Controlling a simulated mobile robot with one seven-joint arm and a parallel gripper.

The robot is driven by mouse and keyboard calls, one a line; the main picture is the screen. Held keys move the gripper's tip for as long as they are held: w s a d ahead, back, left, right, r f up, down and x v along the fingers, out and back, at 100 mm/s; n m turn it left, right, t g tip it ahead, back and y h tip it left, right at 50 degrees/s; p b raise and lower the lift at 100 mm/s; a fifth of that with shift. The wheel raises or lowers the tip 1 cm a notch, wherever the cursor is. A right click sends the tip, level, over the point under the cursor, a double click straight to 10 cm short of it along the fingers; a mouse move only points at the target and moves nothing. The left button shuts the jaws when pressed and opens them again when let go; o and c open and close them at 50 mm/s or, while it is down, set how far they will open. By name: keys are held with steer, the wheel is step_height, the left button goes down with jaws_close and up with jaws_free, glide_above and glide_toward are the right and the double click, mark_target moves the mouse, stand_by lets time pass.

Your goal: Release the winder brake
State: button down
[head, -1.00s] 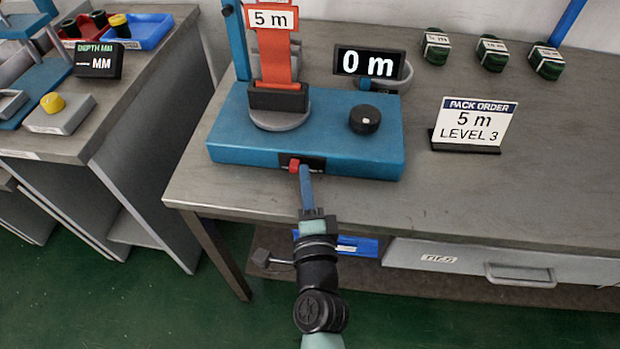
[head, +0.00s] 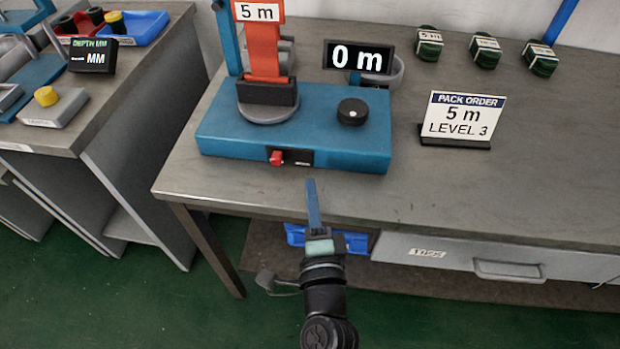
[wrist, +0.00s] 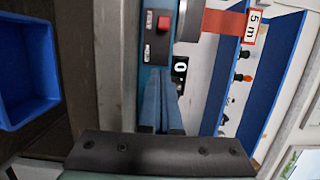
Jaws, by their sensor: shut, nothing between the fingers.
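The winder (head: 225,135) is a blue box on the bench with an orange strap marked 5 m standing on it. Its red brake switch (head: 276,158) sits at the left of a black plate on the front face; the red switch also shows in the wrist view (wrist: 164,23). A black knob (head: 352,112) is on top at the right. My gripper (head: 312,184) has its blue fingers together and empty, in front of the winder, below and right of the switch and apart from it. The fingers also show in the wrist view (wrist: 160,90).
A display (head: 358,57) behind the knob reads 0 m. A pack order sign (head: 455,118) reading 5 m, level 3, stands at right. Several dark green bundles (head: 485,50) lie at the back. The bench front is clear; a drawer (head: 470,261) is below.

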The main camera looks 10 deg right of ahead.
steer(key=s+b, duration=0.1)
steer(key=s, duration=0.4)
steer(key=shift+s, duration=0.25)
stand_by(0.3)
steer(key=w+a+r+n+t+y, duration=0.25)
steer(key=r+n, duration=0.35)
steer(key=r, duration=0.8)
steer(key=w+a+r+n+t+y, duration=0.1)
steer(key=w+a+r+n+t, duration=0.15)
steer(key=r+n, duration=0.75)
steer(key=s+r+n+t+h+p, duration=0.15)
steer(key=s+r, duration=0.25)
steer(key=r, duration=1)
steer(key=s+r+n+t+h+b, duration=0.1)
steer(key=s+r+t+h, duration=0.3)
steer(key=r, duration=0.9)
step_height(320, 180, up, 22)
steer(key=g+y+p, duration=0.1)
steer(key=y+p, duration=0.1)
steer(key=p, duration=2.1)
steer(key=shift+s+d, duration=0.15)
steer(key=shift+d, duration=0.05)
